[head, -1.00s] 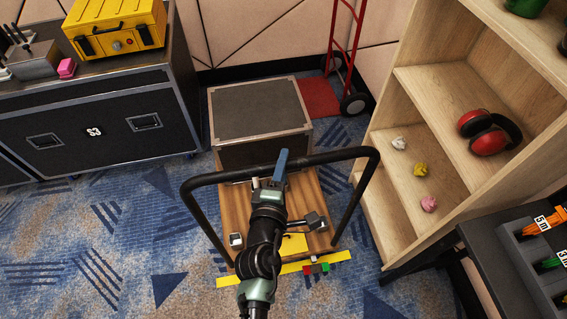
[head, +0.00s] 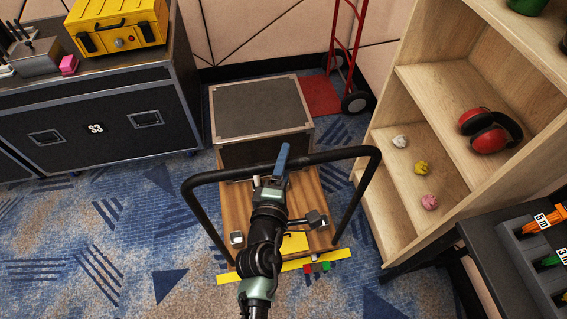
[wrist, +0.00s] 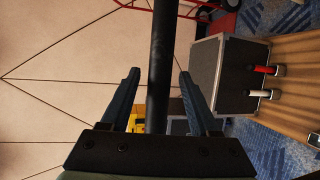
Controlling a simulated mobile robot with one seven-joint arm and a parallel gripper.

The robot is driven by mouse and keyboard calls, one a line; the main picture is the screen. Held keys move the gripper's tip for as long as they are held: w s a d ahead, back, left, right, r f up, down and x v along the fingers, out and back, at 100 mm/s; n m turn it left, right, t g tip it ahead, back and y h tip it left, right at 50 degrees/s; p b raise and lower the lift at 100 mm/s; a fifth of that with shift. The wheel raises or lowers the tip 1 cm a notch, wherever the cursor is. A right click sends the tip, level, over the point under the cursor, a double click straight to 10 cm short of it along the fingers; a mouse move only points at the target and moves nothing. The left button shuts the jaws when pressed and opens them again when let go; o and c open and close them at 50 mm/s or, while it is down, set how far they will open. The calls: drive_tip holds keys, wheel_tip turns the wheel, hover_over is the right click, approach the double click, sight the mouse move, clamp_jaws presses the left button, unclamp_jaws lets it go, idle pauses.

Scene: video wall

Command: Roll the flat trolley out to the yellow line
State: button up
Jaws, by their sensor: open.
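The flat trolley (head: 237,205) has a wooden deck and a black tubular push handle (head: 366,172) that rises at its near end. A dark case (head: 262,110) with metal edges stands on its far part. The yellow line (head: 335,258) lies on the carpet close to the deck's near edge; my arm covers part of it. My gripper (head: 281,166) is at the handle's top bar. In the wrist view the bar (wrist: 162,50) passes between the two blue fingers of my open gripper (wrist: 159,76), with a gap on both sides.
A wooden shelf (head: 430,190) with red ear defenders (head: 489,131) stands close on the right. A black flight case (head: 100,122) bearing a yellow case (head: 117,27) is at the left. A red hand truck (head: 352,60) stands behind. Carpet (head: 130,240) is clear at near left.

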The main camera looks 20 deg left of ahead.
drive_tip(key=b+v, duration=0.1)
drive_tip(key=v, duration=1.2)
